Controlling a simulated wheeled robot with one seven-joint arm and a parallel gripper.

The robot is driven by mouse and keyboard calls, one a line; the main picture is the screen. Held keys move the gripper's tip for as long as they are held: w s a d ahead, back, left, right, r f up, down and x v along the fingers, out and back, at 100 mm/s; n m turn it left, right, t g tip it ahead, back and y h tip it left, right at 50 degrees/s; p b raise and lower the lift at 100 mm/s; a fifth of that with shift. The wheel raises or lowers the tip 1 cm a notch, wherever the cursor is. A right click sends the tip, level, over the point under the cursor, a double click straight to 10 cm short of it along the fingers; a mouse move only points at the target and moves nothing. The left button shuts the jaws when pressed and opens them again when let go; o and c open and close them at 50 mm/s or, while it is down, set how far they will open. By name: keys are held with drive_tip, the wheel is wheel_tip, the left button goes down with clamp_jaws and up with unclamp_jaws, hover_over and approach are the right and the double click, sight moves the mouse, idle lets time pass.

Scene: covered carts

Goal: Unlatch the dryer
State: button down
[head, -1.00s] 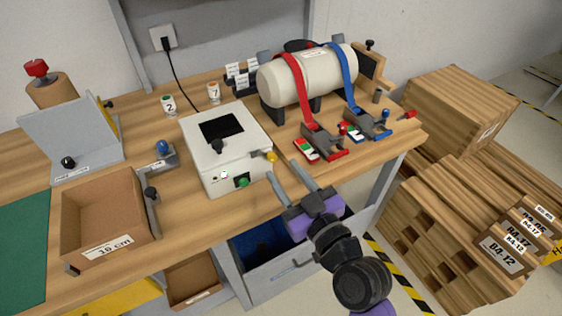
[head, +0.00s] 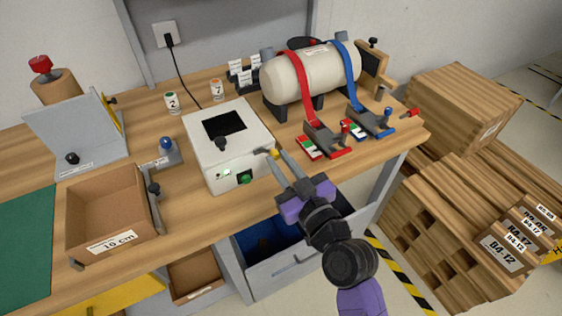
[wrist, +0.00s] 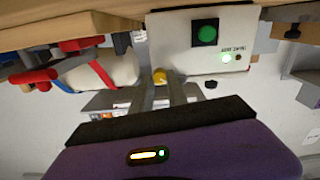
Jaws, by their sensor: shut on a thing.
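The dryer (head: 210,167) is a white box with a dark window (head: 224,122) in its lid, standing on the bench. Its front carries a green button (head: 246,178) and a small lit green light. A yellow latch knob (head: 273,153) sits at its right front corner. My gripper (head: 271,153) is at that corner with its fingers on either side of the knob. In the wrist view the yellow knob (wrist: 160,76) shows between the two fingertips, and my gripper is shut on it. The lid appears closed.
A white tank (head: 312,73) with red and blue straps stands to the right, with red and blue ratchets in front. A cardboard bin (head: 113,249) is at the left. An open drawer (head: 290,272) lies below my arm. Wooden crates (head: 460,110) stand at the right.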

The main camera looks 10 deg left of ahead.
drive_tip(key=shift+m, duration=0.4)
drive_tip(key=m, duration=0.4)
drive_tip(key=shift+d+m+p, duration=0.1)
drive_tip(key=shift+m+p, duration=0.35)
drive_tip(key=shift+m, duration=1.65)
drive_tip(key=shift+f, duration=0.1)
drive_tip(key=c, duration=1.3)
unclamp_jaws()
